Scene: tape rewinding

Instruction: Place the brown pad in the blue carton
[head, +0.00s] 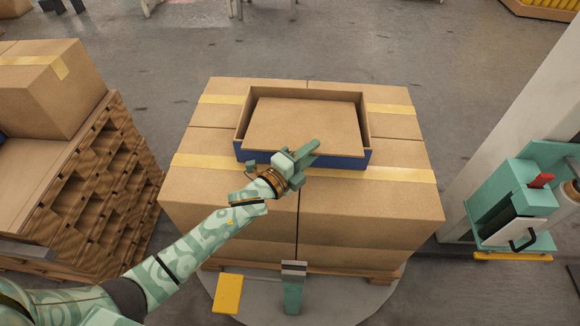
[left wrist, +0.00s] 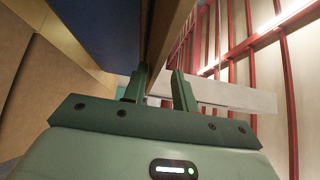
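The blue carton (head: 350,160) is an open, shallow box with blue outer walls and a brown inside, standing on large cardboard boxes. The brown pad (head: 300,120) is a flat panel within the carton's outline, a little askew to the walls; how deep it sits is unclear. My left gripper (head: 308,158) is at the carton's front wall and covers part of it. In the left wrist view the fingers (left wrist: 162,80) stand apart, with a brown edge (left wrist: 170,30) between them and a blue wall beside it. Whether they touch it is unclear. My right gripper is in neither view.
The taped cardboard boxes (head: 380,205) form a block on a pallet, with bare top around the carton. A stacked pallet pile (head: 90,175) with a box (head: 50,95) stands at left. A pale column and teal unit (head: 510,205) stand at right.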

